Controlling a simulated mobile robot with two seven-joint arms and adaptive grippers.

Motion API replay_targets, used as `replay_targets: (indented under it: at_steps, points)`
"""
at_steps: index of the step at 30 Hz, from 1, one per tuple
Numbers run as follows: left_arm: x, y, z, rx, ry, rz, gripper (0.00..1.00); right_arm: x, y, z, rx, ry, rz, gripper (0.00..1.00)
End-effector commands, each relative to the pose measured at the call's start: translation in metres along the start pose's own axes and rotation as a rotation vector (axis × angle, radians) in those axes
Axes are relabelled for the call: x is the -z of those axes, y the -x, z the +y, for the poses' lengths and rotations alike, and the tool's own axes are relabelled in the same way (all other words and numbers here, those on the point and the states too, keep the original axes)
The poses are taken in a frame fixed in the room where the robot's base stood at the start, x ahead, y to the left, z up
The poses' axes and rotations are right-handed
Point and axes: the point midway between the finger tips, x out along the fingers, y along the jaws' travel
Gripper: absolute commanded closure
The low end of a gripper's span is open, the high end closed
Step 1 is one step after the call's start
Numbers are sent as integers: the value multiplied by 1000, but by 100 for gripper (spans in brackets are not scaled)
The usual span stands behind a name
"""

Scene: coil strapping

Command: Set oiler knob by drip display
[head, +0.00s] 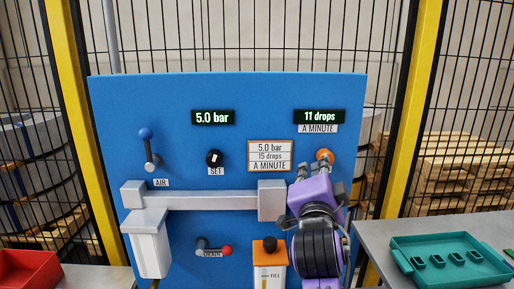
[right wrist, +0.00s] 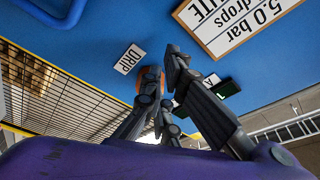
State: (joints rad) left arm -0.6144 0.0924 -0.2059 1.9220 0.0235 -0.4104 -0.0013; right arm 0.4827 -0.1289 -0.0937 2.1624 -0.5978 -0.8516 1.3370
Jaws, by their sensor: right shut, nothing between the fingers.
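The orange oiler knob (head: 324,155) is on the blue panel (head: 228,95), under the drip display (head: 319,116), which reads 11 drops a minute. The notice card (head: 270,155) reads 5.0 bar, 15 drops a minute. My right gripper (head: 315,169) is shut and empty, with its fingertips just below and beside the knob. In the right wrist view the knob (right wrist: 148,72) is mostly hidden behind a finger, beside the DRIP label (right wrist: 130,59). I cannot tell whether a fingertip touches it. My left gripper is not in view.
The panel also carries a 5.0 bar display (head: 212,117), a black SET knob (head: 214,158), a blue AIR lever (head: 147,142) and a red DRAIN handle (head: 226,251). A grey table with a green tray (head: 400,240) is at right, a red bin (head: 30,270) at left.

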Motion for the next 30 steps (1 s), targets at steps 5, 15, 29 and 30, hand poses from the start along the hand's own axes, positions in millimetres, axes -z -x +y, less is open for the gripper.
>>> replay_targets:
  at_steps: [5, 15, 29, 30]
  points:
    - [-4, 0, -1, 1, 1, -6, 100, -3, 1, 1, -1, -1, 4, 100]
    - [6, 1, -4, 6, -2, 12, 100, 0, 24, -1, -2, -3, 3, 100]
    - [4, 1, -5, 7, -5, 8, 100, 7, 60, 1, -4, 0, 0, 100]
    - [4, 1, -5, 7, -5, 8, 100, 7, 60, 1, -4, 0, 0, 100]
